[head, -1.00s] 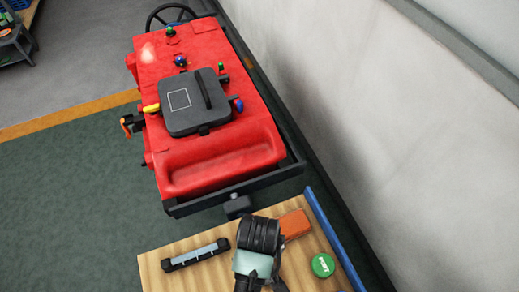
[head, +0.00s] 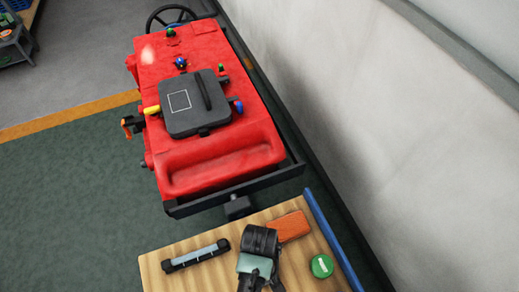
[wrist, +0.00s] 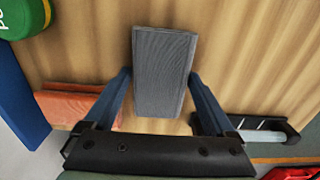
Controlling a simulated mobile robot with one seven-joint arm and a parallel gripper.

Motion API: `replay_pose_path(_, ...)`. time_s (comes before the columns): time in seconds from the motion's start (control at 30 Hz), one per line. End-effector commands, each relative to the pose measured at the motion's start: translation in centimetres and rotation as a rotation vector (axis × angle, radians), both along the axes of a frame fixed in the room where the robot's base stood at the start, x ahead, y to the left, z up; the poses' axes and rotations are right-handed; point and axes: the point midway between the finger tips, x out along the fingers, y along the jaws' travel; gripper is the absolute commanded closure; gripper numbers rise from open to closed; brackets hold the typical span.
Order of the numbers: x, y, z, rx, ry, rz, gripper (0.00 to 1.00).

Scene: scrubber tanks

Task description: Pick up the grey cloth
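The grey cloth (wrist: 163,72) is a ribbed, folded rectangular block lying on the wooden bench in the wrist view. My gripper (wrist: 159,75) is open, with one blue finger on each side of the cloth. The fingertips look close to its side edges; I cannot tell whether they touch it. In the head view my arm stands over the bench, and the cloth and fingertips are hidden behind it.
On the wooden bench (head: 190,275) are an orange block (head: 289,227), a green round tin (head: 321,266) and a black holder with a pale bar (head: 195,255). A blue strip (head: 333,238) edges the bench by the wall. A red scrubber machine (head: 210,140) stands beyond.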

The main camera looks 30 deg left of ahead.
Motion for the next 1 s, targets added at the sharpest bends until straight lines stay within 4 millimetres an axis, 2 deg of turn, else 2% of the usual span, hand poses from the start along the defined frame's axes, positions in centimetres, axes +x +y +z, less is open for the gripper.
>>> replay_pose_path(0.03, 0.0, 0.0, 0.0, 0.000, 0.000, 0.000, 0.22)
replay_pose_path(0.2, 0.0, 0.0, 0.0, 0.000, 0.000, 0.000, 0.52)
replay_pose_path(0.3, 0.0, 0.0, 0.0, 0.000, 0.000, 0.000, 0.67)
replay_pose_path(0.53, 0.0, 0.0, 0.2, 0.001, -0.001, 0.000, 0.67)
replay_pose_path(0.63, 0.0, 0.0, 0.9, 0.000, -0.001, 0.000, 0.67)
replay_pose_path(0.77, 0.0, 0.0, 2.8, 0.001, -0.003, 0.000, 0.67)
replay_pose_path(1.0, 0.1, 0.0, 7.4, 0.001, -0.003, 0.000, 0.67)
